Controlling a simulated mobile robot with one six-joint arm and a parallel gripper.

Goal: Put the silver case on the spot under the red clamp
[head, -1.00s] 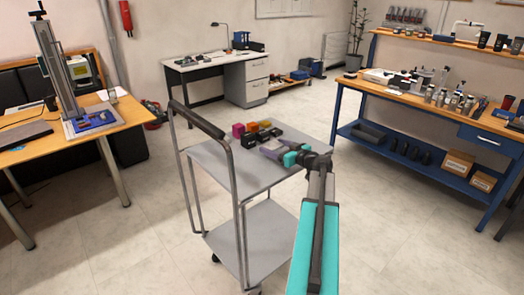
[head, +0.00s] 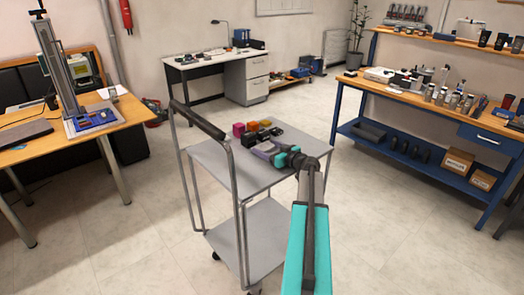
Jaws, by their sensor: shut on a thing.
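My gripper (head: 264,149) is low over the near right part of the grey cart's top shelf, just in front of a group of small coloured cases. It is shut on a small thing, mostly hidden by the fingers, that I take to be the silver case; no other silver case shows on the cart. The laser marker (head: 62,80) stands on the wooden table at the left, with a blue plate (head: 92,120) at its foot.
The cart (head: 215,165) has a raised black handle (head: 197,120) at its left. Magenta (head: 239,129), orange (head: 252,126) and black (head: 250,138) cases stand on it. The wooden table (head: 128,112) is at the left, a blue workbench (head: 430,115) at the right.

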